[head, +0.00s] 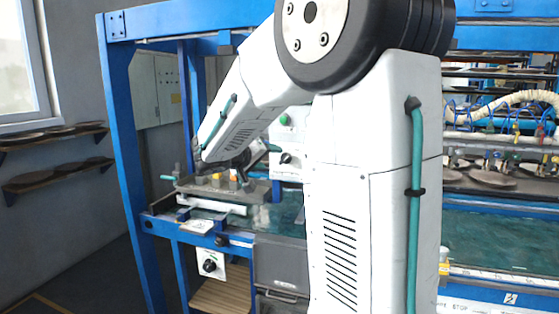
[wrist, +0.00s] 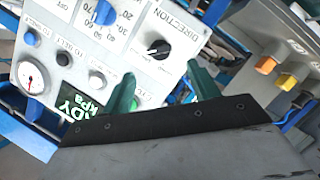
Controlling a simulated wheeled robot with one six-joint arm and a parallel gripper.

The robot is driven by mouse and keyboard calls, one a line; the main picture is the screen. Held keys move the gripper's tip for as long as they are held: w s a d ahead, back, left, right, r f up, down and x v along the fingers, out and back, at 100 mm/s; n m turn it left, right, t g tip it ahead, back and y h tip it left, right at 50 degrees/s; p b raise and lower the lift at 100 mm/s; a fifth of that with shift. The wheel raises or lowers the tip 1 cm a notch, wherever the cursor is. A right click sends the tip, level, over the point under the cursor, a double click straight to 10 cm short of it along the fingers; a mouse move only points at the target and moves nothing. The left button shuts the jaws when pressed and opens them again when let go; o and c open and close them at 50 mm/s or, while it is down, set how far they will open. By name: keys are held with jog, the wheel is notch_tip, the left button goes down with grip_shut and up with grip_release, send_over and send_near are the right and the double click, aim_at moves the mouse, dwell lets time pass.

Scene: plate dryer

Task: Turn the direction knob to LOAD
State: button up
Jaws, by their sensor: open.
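The direction knob (wrist: 159,48) is black with a white pointer mark and sits on a white control panel (wrist: 135,22) under the word DIRECTION. Its pointer lies toward the left in the wrist view; the position labels are too small to read. My gripper (wrist: 160,70) has two green fingers standing apart, with the knob seen beyond and between their tips. I see no contact with the knob. In the head view my gripper (head: 262,150) is small and partly hidden by my arm, close to the white panel (head: 285,138).
The panel also carries a blue knob (wrist: 105,13), a round gauge (wrist: 31,78), a lit display (wrist: 76,107) and a green button (wrist: 135,103) close to the left finger. A grey box with orange and yellow buttons (wrist: 265,65) stands at the right. Blue frame posts (head: 125,150) stand nearby.

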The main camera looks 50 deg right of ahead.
aim_at(283, 159)
jog(key=x, duration=0.7)
jog(key=c, duration=1)
